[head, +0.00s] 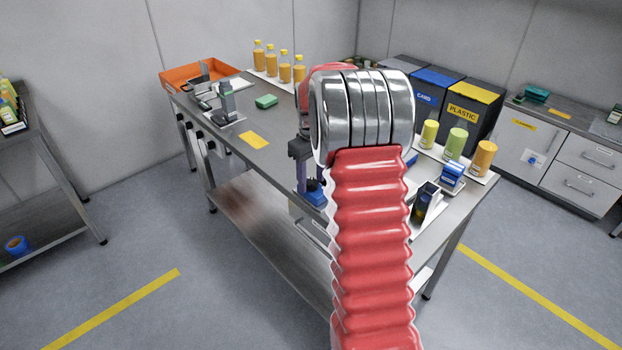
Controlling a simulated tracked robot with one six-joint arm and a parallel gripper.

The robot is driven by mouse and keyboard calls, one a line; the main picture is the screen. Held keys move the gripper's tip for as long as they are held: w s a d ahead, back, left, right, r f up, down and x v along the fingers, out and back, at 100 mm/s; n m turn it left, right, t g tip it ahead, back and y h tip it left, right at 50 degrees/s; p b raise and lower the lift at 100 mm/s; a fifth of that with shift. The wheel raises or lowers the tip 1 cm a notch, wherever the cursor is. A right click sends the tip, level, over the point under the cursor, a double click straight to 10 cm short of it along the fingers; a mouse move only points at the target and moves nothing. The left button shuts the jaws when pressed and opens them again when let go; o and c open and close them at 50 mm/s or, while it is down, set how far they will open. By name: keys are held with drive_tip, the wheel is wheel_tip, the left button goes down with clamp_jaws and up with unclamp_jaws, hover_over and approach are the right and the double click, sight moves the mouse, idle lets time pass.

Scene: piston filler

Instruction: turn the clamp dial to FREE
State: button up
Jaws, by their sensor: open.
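My gripper (310,178) points down over the middle of the steel workbench (240,165), partly hidden by my red arm. Its two fingers look apart, with nothing clearly between them. A blue part (316,196) shows just below the fingertips; I cannot tell whether they touch it. I cannot make out a clamp dial or a FREE mark. Small dark knobs (198,134) sit along the bench's left edge, too small to read. My arm covers much of the bench's right half.
A grey upright device (228,103), a green sponge (266,102) and an orange crate (185,76) are on the bench's left part. Several orange bottles (284,70) line the back. A dark holder (426,200) and coloured bottles (457,142) stand at right. Floor is open at left.

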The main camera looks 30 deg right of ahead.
sight(312, 184)
wheel_tip(312, 184, up, 14)
drive_tip(key=shift+f, duration=0.25)
idle(0.3)
idle(0.5)
drive_tip(key=s+a+r+m+t, duration=0.1)
drive_tip(key=s+a+t, duration=0.4)
drive_tip(key=s+a, duration=2.1)
drive_tip(key=shift+s+a+r+m+t, duration=0.3)
drive_tip(key=shift+s+a+m, duration=0.1)
drive_tip(key=shift+a, duration=0.25)
